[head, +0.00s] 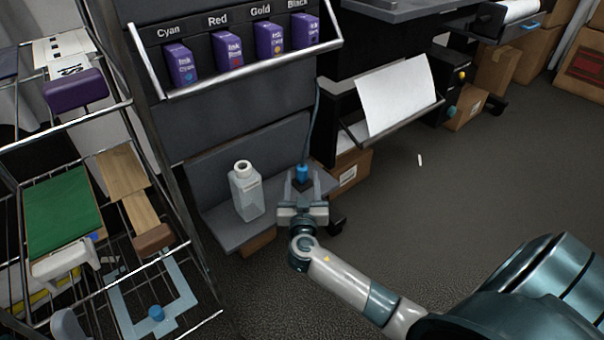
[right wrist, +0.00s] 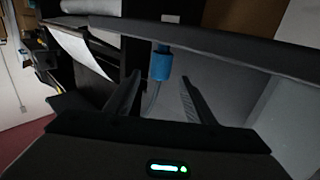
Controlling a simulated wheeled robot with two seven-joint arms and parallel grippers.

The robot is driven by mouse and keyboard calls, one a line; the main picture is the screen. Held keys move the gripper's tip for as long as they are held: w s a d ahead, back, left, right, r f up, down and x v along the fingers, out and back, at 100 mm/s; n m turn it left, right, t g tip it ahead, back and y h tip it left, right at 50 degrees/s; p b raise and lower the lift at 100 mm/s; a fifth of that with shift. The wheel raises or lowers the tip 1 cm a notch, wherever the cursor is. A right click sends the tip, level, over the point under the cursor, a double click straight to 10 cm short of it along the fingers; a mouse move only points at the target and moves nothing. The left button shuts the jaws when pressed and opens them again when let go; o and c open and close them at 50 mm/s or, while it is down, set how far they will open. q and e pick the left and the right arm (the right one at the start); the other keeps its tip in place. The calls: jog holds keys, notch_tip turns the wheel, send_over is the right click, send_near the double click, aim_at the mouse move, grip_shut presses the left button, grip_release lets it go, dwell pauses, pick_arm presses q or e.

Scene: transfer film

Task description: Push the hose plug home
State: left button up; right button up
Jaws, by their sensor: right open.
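The blue hose plug (head: 302,171) stands upright over a small dark fitting on the grey shelf (head: 228,232), with its thin hose (head: 313,120) running up from it. I cannot tell how far in it sits. My right gripper (head: 303,185) is open, its two fingers on either side of the plug. In the right wrist view the blue plug (right wrist: 161,63) shows between and just beyond the open fingertips (right wrist: 160,82), apart from both. My left gripper is not in view.
A white bottle (head: 245,190) stands on the shelf left of the gripper. Ink cartridges (head: 227,54) sit in a rack above. A wire rack (head: 125,100) is at the left. A paper sheet (head: 395,98) hangs at the printer. The floor (head: 450,190) at right is mostly clear.

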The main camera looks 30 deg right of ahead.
aim_at(302, 174)
jog(key=shift+f+b+x, duration=0.2)
jog(key=shift+x, duration=1.1)
jog(key=shift+f+b+x, duration=0.2)
jog(key=shift+x, duration=1.05)
jog(key=c, duration=1.1)
